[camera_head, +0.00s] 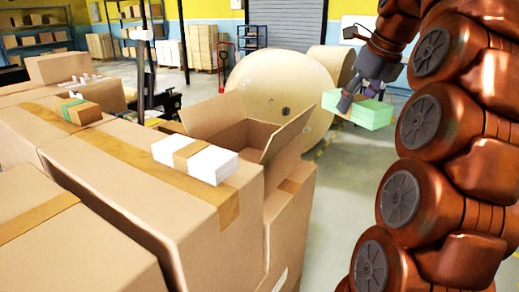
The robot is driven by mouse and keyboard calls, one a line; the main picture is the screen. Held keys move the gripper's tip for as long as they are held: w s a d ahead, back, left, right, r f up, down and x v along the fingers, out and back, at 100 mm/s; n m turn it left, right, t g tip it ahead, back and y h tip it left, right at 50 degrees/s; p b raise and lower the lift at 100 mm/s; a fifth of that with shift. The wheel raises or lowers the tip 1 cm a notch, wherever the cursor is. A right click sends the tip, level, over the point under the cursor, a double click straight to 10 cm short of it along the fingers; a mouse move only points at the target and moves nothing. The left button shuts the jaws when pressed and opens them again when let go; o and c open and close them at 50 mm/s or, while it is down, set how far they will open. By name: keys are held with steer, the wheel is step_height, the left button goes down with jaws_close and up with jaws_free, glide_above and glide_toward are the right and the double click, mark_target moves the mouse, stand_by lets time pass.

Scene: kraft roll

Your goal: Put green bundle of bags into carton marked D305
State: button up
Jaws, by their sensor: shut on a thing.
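The green bundle of bags (368,115) hangs in the air at the upper right, over the floor. My gripper (349,97) is shut on it, with a dark finger over its left part. An open carton (285,182) with raised flaps stands to the left of the bundle and nearer to me. The bundle is apart from its flaps. Little of the carton's inside shows, and I can read no D305 mark on it.
Closed cartons (150,200) fill the left front. A large kraft roll (270,85) stands behind the open carton. Free floor (345,190) shows to the carton's right.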

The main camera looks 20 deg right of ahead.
steer(key=shift+w+a+r+p, duration=0.1)
steer(key=shift+w+r+p, duration=0.55)
steer(key=shift+r, duration=0.4)
steer(key=w+a, duration=0.1)
steer(key=w, duration=0.1)
steer(key=w+a+n+p, duration=0.1)
steer(key=w+a, duration=0.1)
steer(key=w, duration=0.1)
steer(key=w+a+n, duration=0.1)
steer(key=w+a, duration=0.1)
steer(key=shift+w+y, duration=0.25)
steer(key=shift+y, duration=0.15)
steer(key=w+a+f+n+y+p, duration=0.2)
steer(key=w+a+n+p, duration=0.15)
steer(key=w+a, duration=0.55)
steer(key=g+b, duration=0.1)
steer(key=b, duration=0.6)
glide_above(257, 160)
steer(key=s, duration=0.2)
step_height(257, 160, down, 7)
steer(key=shift+w+d+f+p, duration=0.15)
steer(key=shift+f+p, duration=0.1)
steer(key=shift+f, duration=1.55)
steer(key=shift+w+d+f+p, duration=0.1)
steer(key=shift+f+p, duration=0.1)
steer(key=shift+f, duration=1.55)
steer(key=shift+w+d+f+p, duration=0.15)
steer(key=shift+f+p, duration=0.1)
steer(key=shift+f, duration=1.55)
steer(key=shift+s, duration=0.1)
